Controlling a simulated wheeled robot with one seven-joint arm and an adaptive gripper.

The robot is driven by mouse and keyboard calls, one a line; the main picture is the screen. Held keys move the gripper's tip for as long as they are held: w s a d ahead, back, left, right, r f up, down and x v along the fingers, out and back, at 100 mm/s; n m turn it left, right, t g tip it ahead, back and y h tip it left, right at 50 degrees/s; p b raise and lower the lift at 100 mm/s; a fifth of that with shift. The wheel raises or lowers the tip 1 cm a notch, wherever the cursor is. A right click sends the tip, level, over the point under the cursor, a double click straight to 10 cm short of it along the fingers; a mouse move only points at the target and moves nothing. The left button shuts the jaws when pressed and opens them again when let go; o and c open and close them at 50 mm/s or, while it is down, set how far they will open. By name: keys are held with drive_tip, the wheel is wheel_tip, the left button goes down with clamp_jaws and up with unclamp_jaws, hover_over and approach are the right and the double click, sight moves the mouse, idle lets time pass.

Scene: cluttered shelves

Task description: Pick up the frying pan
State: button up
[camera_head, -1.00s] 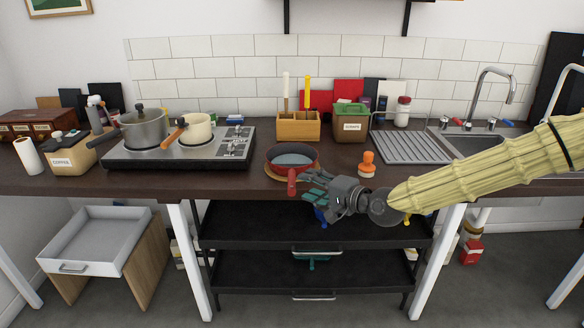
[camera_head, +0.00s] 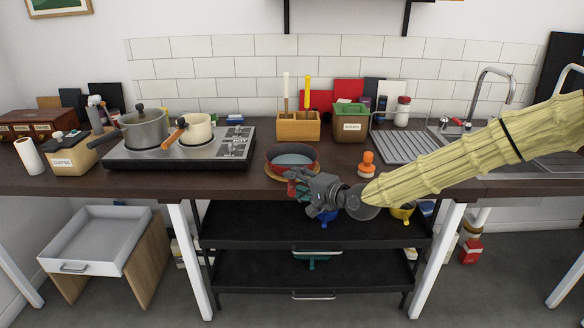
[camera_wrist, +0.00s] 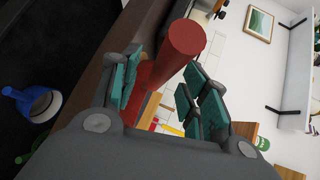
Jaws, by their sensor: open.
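The red frying pan (camera_head: 291,157) with a grey inside sits on a round wooden board (camera_head: 270,172) near the front edge of the counter. Its handle points toward the front and is mostly hidden by my gripper in the head view. My gripper (camera_head: 299,184) is open at the handle. In the wrist view the red handle (camera_wrist: 180,55) stands between the teal finger pads of my gripper (camera_wrist: 160,92), with the pads apart around it. I cannot tell whether any pad touches the handle.
An orange-handled brush (camera_head: 367,164) stands right of the pan. A stove (camera_head: 180,150) with two pots is at left, a wooden utensil box (camera_head: 298,126) behind, and a dish rack (camera_head: 411,147) at right. A black shelf cart (camera_head: 240,228) is under the counter.

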clamp_jaws()
drive_tip(key=shift+r, duration=0.1)
